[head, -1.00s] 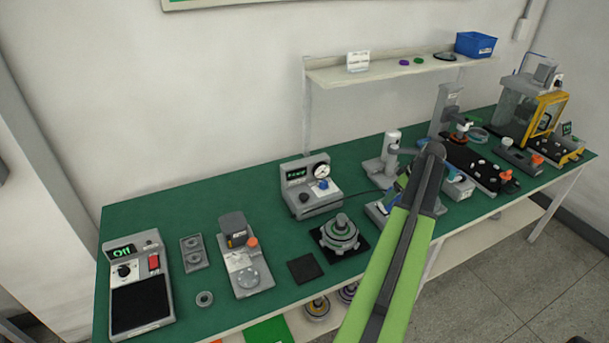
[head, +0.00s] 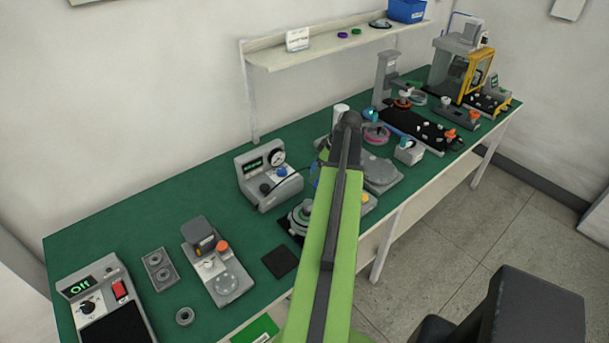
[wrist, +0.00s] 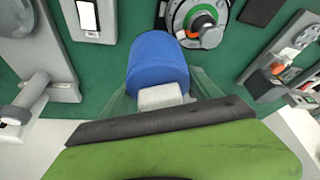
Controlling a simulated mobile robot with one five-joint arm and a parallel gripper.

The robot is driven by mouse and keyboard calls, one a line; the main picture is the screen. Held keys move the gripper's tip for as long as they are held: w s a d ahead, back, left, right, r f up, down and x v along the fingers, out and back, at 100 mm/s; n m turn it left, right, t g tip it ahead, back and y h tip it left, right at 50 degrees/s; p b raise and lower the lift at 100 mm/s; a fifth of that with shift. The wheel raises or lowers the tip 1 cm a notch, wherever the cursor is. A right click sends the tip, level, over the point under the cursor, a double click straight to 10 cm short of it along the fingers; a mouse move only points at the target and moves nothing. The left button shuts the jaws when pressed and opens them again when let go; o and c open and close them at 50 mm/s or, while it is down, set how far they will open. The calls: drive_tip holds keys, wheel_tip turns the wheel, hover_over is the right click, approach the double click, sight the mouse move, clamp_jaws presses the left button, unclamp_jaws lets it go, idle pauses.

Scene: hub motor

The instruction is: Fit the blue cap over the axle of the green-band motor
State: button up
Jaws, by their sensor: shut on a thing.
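The blue cap (wrist: 158,62) fills the centre of the wrist view. My gripper (wrist: 160,82) is shut on it, with pale see-through fingers at its sides. The green-band motor (wrist: 218,24) is at the top of the wrist view, just beyond the cap, with an orange-red part at its middle. The cap appears apart from it, but its height above the bench is unclear. In the head view the motor (head: 299,219) sits on the green bench, partly hidden by my arm.
A gauge box (head: 268,177) stands behind the motor, and a black pad (head: 280,262) lies left of it. A grey fixture with an orange knob (head: 221,246) is farther left. Several stands crowd the bench to the right. A shelf (head: 330,48) is above.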

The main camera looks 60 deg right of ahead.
wheel_tip(320, 180, up, 3)
drive_tip(key=n+p, duration=0.1)
drive_tip(key=p, duration=0.1)
hover_over(306, 201)
drive_tip(key=shift+w+f+b, duration=0.1)
drive_tip(key=shift+f+b, duration=1.4)
drive_tip(key=shift+f+b, duration=1.4)
drive_tip(key=shift+f, duration=0.1)
drive_tip(key=shift+f+b, duration=1.15)
drive_tip(key=shift+b, duration=0.1)
drive_tip(key=shift+f+b, duration=1.15)
